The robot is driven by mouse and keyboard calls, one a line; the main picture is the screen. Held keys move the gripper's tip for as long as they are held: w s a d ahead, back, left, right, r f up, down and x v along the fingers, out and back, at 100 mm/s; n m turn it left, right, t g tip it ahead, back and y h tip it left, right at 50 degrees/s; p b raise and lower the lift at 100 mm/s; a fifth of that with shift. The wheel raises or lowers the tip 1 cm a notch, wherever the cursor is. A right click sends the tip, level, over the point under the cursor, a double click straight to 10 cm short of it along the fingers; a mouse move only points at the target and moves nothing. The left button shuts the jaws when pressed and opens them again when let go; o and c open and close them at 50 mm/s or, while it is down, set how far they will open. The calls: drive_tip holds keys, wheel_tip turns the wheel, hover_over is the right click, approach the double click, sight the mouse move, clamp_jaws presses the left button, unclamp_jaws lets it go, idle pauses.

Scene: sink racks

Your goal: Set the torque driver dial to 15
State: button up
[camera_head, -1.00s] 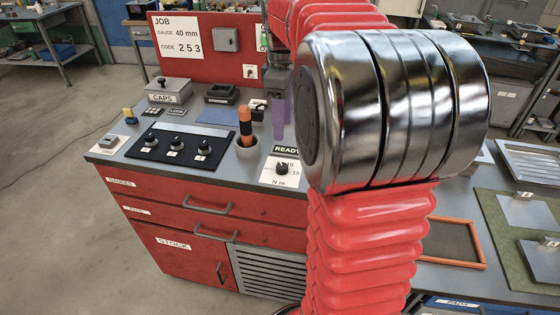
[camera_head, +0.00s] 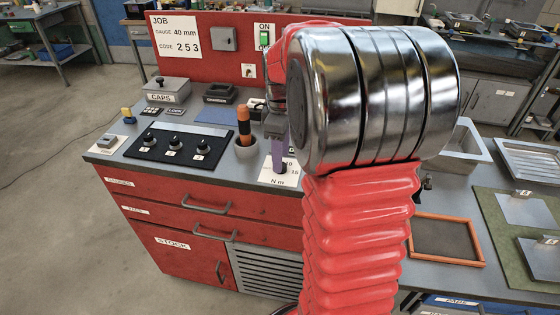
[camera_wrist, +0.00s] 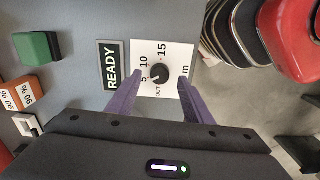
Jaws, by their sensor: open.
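The torque dial (camera_wrist: 160,73) is a small black round knob on a white plate (camera_wrist: 172,50) marked 5, 10, 15 and OUT, with "N m" partly covered. The knob's exact setting is too small to read. In the wrist view my gripper (camera_wrist: 160,78) is open, its two purple fingers on either side of the knob with gaps showing. Whether they are down at knob height I cannot tell. In the head view my gripper (camera_head: 281,165) is over the plate and hides most of the dial. A driver with an orange and black handle (camera_head: 244,124) stands in a grey cup (camera_head: 246,148).
A READY sign (camera_wrist: 111,67) lies beside the plate. A black panel with several knobs (camera_head: 176,145) is to the left. A CAPS box (camera_head: 168,90), a dark tray (camera_head: 220,93) and a red back panel with a job card (camera_head: 176,36) stand behind. An orange-framed tray (camera_head: 447,239) is at right.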

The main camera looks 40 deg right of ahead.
drive_tip(key=shift+f, duration=1.3)
drive_tip(key=shift+c, duration=0.3)
drive_tip(key=c, duration=0.9)
drive_tip(key=shift+a, duration=0.15)
drive_tip(key=shift+c, duration=0.5)
